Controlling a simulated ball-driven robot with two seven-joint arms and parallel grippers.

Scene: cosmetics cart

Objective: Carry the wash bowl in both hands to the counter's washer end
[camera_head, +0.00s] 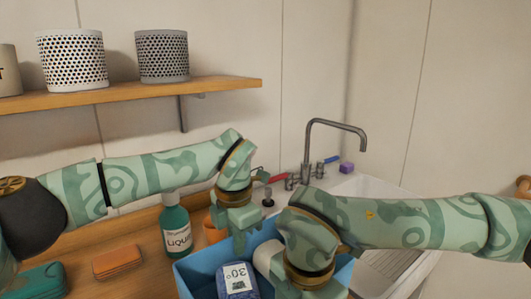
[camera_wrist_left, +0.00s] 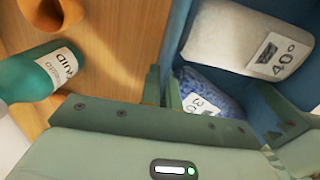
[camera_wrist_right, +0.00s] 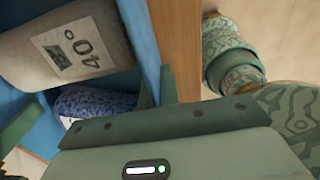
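The blue wash bowl (camera_head: 198,272) is at the bottom centre of the head view, over the wooden counter (camera_head: 150,262). In it lie a blue bundle labelled 30° (camera_head: 238,281) and a pale bundle labelled 40° (camera_wrist_left: 235,38). My left gripper (camera_wrist_left: 163,88) has its fingers on both sides of one bowl wall. My right gripper (camera_wrist_right: 156,88) has its fingers on both sides of the opposite wall. Both look closed on the walls. In the head view my right wrist hides part of the bowl. I cannot tell whether the bowl's base touches the counter.
A green bottle (camera_head: 176,228), an orange cup (camera_head: 213,232) and an orange block (camera_head: 118,262) stand left of the bowl. A white sink (camera_head: 372,190) with a grey tap (camera_head: 337,124) is at the right. A shelf (camera_head: 150,94) holds pots above.

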